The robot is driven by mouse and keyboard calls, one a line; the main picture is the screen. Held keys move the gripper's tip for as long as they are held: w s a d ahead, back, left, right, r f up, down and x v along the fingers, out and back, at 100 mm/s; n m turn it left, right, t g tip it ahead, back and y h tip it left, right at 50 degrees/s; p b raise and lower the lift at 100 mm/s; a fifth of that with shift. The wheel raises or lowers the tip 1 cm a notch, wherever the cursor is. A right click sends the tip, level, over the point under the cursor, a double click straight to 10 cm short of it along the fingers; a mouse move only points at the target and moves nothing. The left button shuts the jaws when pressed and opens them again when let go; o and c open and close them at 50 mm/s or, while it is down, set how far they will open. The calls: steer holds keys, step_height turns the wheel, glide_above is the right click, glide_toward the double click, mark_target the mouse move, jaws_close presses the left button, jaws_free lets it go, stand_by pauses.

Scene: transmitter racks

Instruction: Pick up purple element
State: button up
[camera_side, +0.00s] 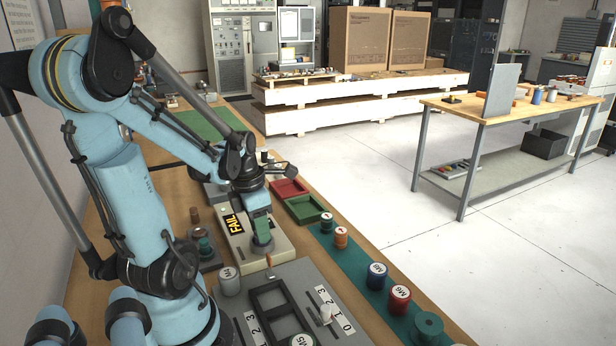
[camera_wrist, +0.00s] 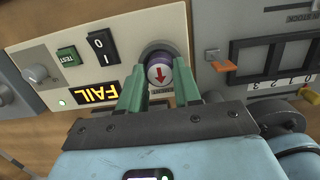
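The purple element (camera_wrist: 158,75), with a red arrow on its pale end face, sits in a round socket of the tester panel in the wrist view. My gripper (camera_wrist: 160,78) has one green finger on each side of it, with little or no gap showing. I cannot tell whether the fingers press on it. In the side view my gripper (camera_side: 262,232) points down at the tester (camera_side: 288,248), and the purple element is hidden there. The tester's display (camera_wrist: 97,93) reads FAIL.
A grey rack panel (camera_side: 290,278) with dark slots and number labels adjoins the tester. Red (camera_side: 288,190) and green (camera_side: 303,209) trays lie behind it. Several labelled cylinders, including a blue one (camera_side: 376,276) and a red one (camera_side: 399,299), stand on the green strip at the right.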

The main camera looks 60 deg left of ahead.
jaws_close()
steer(key=shift+r, duration=0.2)
